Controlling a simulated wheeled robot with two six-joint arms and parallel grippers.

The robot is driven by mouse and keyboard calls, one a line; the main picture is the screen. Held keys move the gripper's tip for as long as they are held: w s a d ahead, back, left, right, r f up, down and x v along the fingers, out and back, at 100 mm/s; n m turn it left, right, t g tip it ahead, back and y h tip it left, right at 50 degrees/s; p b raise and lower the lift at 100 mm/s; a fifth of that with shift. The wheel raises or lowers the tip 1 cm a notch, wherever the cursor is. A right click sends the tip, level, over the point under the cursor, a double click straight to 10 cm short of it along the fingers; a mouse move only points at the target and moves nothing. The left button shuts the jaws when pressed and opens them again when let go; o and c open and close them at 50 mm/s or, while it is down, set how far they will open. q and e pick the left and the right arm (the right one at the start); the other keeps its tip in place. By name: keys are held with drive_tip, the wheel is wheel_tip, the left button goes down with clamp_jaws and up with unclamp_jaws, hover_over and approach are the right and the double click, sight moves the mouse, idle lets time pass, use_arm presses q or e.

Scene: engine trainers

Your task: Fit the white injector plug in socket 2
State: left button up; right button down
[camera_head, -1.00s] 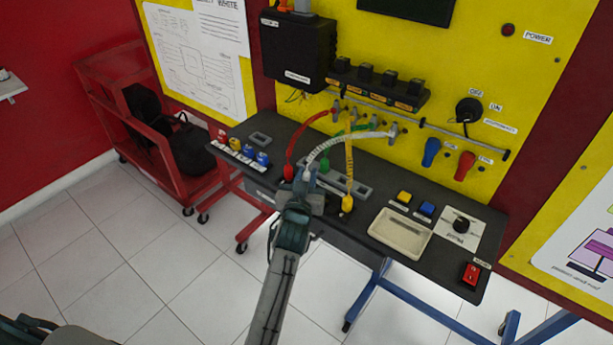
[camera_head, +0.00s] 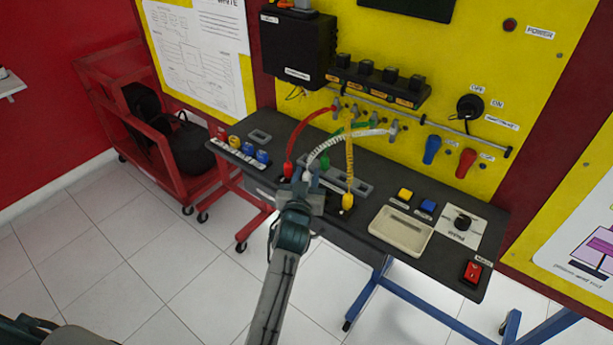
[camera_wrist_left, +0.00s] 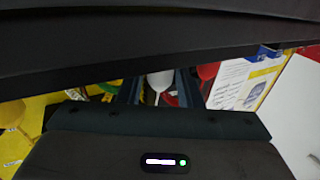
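The white injector plug (camera_wrist_left: 160,80) shows in the left wrist view between the two dark fingers of my left gripper (camera_wrist_left: 158,90), with narrow gaps beside it. In the head view its white ribbed cable (camera_head: 335,143) arches from the rail down to my left gripper (camera_head: 305,181) at the bench. The gripper hides the plug's lower end and the sockets below, so I cannot tell whether it is seated or read the socket numbers. The red plug (camera_head: 288,169) stands left of the gripper and the yellow plug (camera_head: 347,201) stands to its right. My right gripper is out of view.
The green plug (camera_head: 324,161) is just behind the gripper. A beige tray (camera_head: 401,231), yellow button (camera_head: 405,194), blue button (camera_head: 428,206) and red switch (camera_head: 472,272) occupy the bench's right. Coloured knobs (camera_head: 248,150) line its left. Cables arch close above the gripper.

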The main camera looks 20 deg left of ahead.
use_arm(q)
drive_tip(key=shift+s+d+r+p, duration=0.15)
drive_tip(key=shift+s+p, duration=0.25)
drive_tip(key=shift+s, duration=0.25)
drive_tip(key=shift+s+d+r+p, duration=0.1)
drive_tip(key=shift+s+r+p, duration=0.1)
drive_tip(key=shift+s+p, duration=0.3)
drive_tip(key=shift+s+d+r+p, duration=0.15)
drive_tip(key=shift+s+p, duration=0.1)
drive_tip(key=shift+s, duration=0.5)
drive_tip(key=shift+s+a, duration=0.1)
drive_tip(key=shift+s, duration=0.2)
wheel_tip(320, 180, up, 6)
drive_tip(key=p, duration=0.6)
drive_tip(key=shift+r, duration=0.25)
drive_tip(key=o, duration=0.6)
